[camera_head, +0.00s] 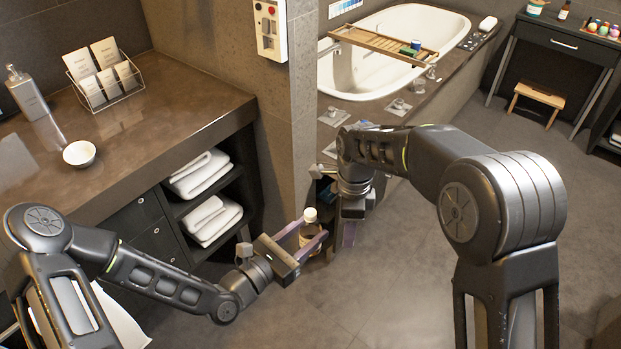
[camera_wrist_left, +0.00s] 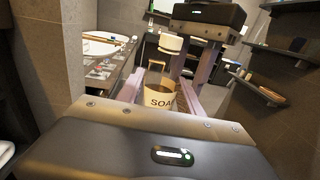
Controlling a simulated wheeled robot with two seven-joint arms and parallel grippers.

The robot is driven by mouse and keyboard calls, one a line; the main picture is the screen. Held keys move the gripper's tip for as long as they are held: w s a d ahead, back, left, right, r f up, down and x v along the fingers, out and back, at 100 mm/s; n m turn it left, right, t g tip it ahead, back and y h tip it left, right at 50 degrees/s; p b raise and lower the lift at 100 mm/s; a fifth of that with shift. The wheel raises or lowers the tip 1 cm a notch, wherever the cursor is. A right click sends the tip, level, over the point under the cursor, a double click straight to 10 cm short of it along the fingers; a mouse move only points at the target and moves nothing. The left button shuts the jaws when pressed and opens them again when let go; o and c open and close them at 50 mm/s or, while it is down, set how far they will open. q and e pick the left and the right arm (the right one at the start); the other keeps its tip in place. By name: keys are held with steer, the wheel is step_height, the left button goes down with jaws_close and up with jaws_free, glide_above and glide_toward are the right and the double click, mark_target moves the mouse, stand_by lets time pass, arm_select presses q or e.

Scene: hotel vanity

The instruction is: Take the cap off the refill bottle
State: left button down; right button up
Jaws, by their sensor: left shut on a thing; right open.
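The bottle's neck below the cap is hard to make out. My right gripper (camera_head: 349,235) is open and empty, fingers pointing down, just right of the bottle. In the left wrist view its fingers stand beside and beyond the cap.
A brown counter (camera_head: 180,110) on the left carries a soap dispenser (camera_head: 27,92), a small white bowl (camera_head: 79,153) and a card rack (camera_head: 104,80). Folded towels (camera_head: 213,218) lie on shelves below. A bathtub (camera_head: 385,60) stands behind. Open floor lies to the right.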

mark_target(310, 213)
steer(key=a+r+m, duration=0.2)
steer(key=a+r, duration=0.1)
steer(key=r, duration=0.2)
steer(key=s+a+r+m, duration=0.1)
steer(key=a+r+m, duration=0.1)
steer(key=r, duration=0.4)
steer(key=a+r+m, duration=0.2)
steer(key=a+r, duration=0.1)
steer(key=r, duration=0.3)
steer(key=shift+s+a+m+t, duration=0.3)
steer(key=shift+s+a+m, duration=0.05)
steer(key=shift+s+m, duration=0.05)
steer(key=shift+f, duration=4)
steer(key=shift+c, duration=0.5)
jaws_close()
